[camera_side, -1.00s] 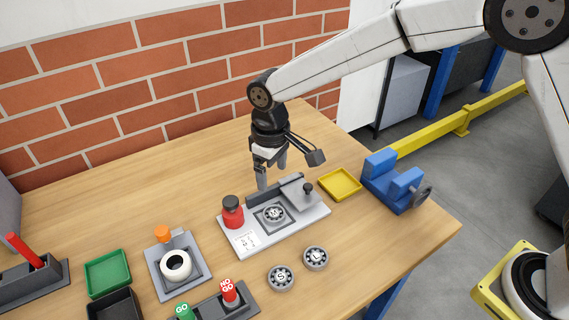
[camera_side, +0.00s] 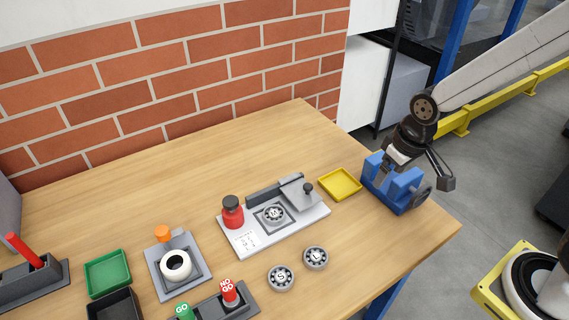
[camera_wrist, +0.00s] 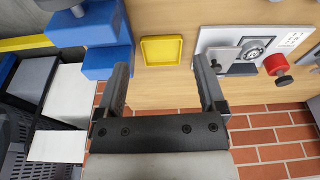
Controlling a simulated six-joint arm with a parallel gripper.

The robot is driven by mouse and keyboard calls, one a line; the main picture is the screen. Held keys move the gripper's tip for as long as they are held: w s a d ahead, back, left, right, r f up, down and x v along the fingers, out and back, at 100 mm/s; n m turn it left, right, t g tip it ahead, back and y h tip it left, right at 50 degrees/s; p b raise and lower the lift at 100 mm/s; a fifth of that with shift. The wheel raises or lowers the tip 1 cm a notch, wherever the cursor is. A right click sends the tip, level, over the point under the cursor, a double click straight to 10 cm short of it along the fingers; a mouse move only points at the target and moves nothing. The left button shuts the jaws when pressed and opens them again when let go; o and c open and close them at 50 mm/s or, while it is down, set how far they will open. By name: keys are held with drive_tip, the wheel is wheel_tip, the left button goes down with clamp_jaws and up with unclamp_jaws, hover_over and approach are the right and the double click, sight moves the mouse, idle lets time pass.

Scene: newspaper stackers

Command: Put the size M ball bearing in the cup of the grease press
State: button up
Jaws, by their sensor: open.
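The M bearing (camera_side: 274,213) lies flat, letter up, in the cup of the grease press (camera_side: 248,241). The press is a pale plate with a red bottle (camera_side: 232,211) on its left and a grey lid part with a knob (camera_side: 300,192) at its right. The wrist view shows the bearing (camera_wrist: 253,47) in the cup too. My gripper (camera_wrist: 163,78) is open and empty, well apart from the press. The S bearing (camera_side: 281,277) and L bearing (camera_side: 316,258) lie on the table in front of the press.
The blue vise (camera_side: 397,193) stands by the table's right edge, beside the yellow tray (camera_side: 340,184). At left are an orange-knobbed fixture with a white ring (camera_side: 176,266), a green tray (camera_side: 108,272) and GO/NO GO gauges (camera_side: 229,293). The back of the table is clear.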

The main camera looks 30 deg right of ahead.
drive_tip(key=shift+m, duration=0.4)
drive_tip(key=s, duration=0.1)
drive_tip(key=s+d, duration=0.2)
drive_tip(key=s, duration=0.1)
drive_tip(key=shift+d+f, duration=0.2)
drive_tip(key=shift+f, duration=0.2)
drive_tip(key=shift+c, duration=0.3)
